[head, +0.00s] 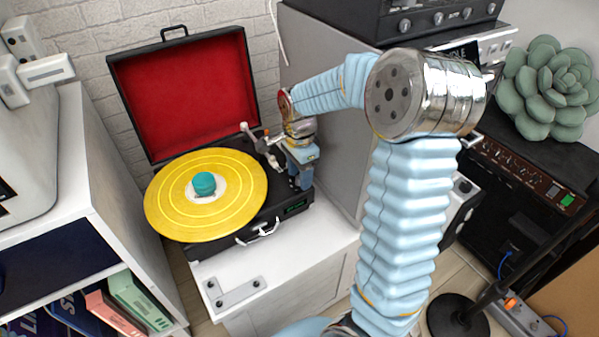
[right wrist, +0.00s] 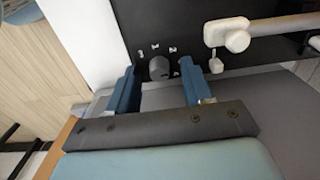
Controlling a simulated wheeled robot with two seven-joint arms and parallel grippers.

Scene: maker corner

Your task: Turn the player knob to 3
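The record player (head: 258,222) stands on a white cabinet with its red-lined lid open. A yellow record (head: 240,185) with a teal piece at its centre lies on it. The player knob (right wrist: 159,67) is a small dark round dial with white marks around it, too small to read; its setting cannot be told. My right gripper (head: 299,182) is over the player's right side and hides the knob in the head view. In the right wrist view its blue fingers (right wrist: 159,76) are open, one on each side of the knob, with gaps showing. My left gripper is out of view.
The white tonearm (right wrist: 235,40) lies close to the right finger in the right wrist view. A grey box-like unit (head: 335,120) rises just right of the player. The white cabinet top (head: 290,262) is clear in front, apart from a grey plate (head: 236,293).

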